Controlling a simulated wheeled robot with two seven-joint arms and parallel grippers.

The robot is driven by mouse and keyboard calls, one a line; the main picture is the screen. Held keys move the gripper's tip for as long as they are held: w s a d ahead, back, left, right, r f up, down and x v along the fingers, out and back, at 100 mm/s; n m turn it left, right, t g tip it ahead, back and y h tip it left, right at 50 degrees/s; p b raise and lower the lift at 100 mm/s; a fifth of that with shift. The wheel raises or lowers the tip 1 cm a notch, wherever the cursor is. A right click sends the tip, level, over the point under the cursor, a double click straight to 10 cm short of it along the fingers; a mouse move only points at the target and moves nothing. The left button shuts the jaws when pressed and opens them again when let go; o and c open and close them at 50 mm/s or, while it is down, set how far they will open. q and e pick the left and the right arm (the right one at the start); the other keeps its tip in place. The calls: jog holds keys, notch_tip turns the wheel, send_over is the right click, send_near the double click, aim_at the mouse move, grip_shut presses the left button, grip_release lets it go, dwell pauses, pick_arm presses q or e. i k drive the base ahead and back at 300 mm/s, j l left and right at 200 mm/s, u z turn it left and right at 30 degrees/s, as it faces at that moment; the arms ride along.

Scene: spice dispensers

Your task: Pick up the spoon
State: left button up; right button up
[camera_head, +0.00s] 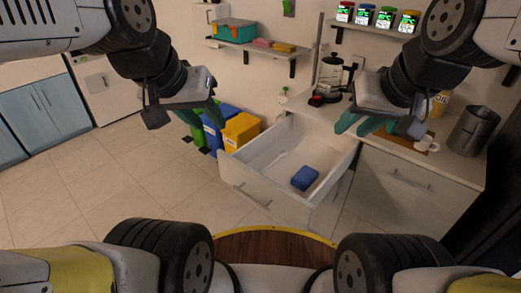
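A thin, pale object that looks like the spoon (281,160) lies in the open white drawer (323,197), left of a blue block (304,178). It is faint against the white drawer floor. My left gripper (205,117) is above and left of the drawer, over the bins, with its green fingers apart and nothing between them. My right gripper (357,128) is above the drawer's right back corner, near the counter edge. Its green fingers look apart and empty. Neither gripper touches the spoon.
A coffee maker (331,78), a white mug (424,141) and a grey metal container (473,130) stand on the counter (455,168). Blue and yellow bins (241,130) stand left of the drawer. Spice dispensers (385,17) sit on a high shelf. The floor at left is clear.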

aim_at(282, 154)
jog(key=z, duration=1.05)
jog(key=j+z, duration=0.1)
jog(key=j, duration=1.1)
jog(key=k, duration=0.05)
